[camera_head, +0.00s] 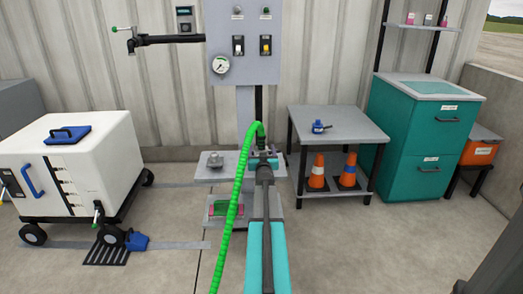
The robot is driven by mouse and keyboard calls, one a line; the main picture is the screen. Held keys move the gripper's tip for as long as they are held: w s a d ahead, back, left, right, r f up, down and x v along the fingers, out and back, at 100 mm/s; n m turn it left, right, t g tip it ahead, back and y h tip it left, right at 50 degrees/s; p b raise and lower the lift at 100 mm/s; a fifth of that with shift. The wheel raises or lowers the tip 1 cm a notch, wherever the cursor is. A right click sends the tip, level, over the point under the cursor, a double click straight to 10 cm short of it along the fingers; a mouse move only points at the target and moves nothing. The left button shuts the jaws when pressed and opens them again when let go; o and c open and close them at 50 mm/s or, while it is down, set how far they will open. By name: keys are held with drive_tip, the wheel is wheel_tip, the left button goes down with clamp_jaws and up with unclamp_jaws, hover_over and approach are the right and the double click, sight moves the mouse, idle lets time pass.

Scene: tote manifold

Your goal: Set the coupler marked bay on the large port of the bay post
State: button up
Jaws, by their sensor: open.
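My gripper (268,157) is at the far end of my teal and black arm, in front of the grey post (246,103). It is open, but its fingertips are small and partly hidden. A green ribbed hose (237,180) rises from the bottom edge and bends over beside the gripper. The hose's far end (258,127) is close to the gripper; I cannot tell whether they touch. I cannot make out a coupler marked bay or a large port, and no label on the post is readable.
A grey shelf (205,179) on the post holds a grey fitting (215,161). A control panel (243,67) with a gauge is above. A white wheeled unit (95,165) stands left. A grey table (345,118) with a blue item (319,127) and teal cabinet (398,145) stand right.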

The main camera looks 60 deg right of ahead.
drive_tip(key=p+v, duration=0.1)
drive_tip(key=v, duration=1.2)
idle(0.4)
drive_tip(key=shift+w+a+r, duration=0.1)
drive_tip(key=shift+w, duration=0.05)
idle(0.6)
